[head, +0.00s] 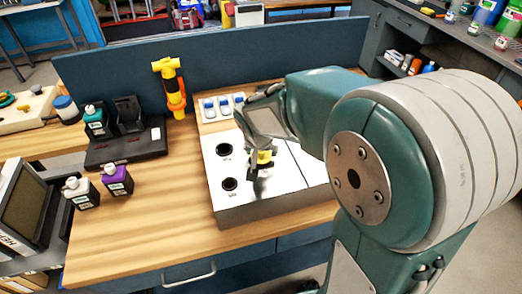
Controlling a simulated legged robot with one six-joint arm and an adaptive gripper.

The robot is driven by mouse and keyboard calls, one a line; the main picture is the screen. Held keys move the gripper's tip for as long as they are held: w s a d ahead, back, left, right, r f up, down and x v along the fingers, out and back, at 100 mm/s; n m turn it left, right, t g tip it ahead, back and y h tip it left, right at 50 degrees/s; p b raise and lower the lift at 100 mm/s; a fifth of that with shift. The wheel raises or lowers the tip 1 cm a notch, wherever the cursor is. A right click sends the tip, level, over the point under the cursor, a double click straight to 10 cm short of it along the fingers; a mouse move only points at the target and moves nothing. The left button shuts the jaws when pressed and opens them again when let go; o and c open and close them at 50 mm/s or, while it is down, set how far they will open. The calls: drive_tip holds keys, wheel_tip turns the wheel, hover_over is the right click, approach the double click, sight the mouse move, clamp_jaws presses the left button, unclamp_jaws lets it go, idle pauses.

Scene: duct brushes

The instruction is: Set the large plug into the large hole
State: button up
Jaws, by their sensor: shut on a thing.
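A grey box with a white top panel (237,201) stands on the wooden workbench. Two dark round holes show on its left side, a back one (224,149) and a front one (229,184); their labels are too small to read. My gripper (261,167) points down over the panel, right of both holes. It is shut on a yellow plug (265,157), which shows only in part between the dark fingers. I cannot tell whether the plug touches the panel or sits in an opening there, as the fingers hide its lower end.
Behind the box are a tray of blue-and-white items (217,107) and an upright yellow-and-black tool (170,88). Small bottles (117,180) and a black stand (127,147) are on the left. A blue divider (220,57) runs along the back. Bare wood lies left of the box.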

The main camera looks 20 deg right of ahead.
drive_tip(key=shift+a+r, duration=0.1)
drive_tip(key=shift+a+r, duration=0.1)
drive_tip(key=shift+r, duration=0.35)
drive_tip(key=shift+r, duration=1.05)
idle(0.7)
idle(0.6)
drive_tip(key=o, duration=0.5)
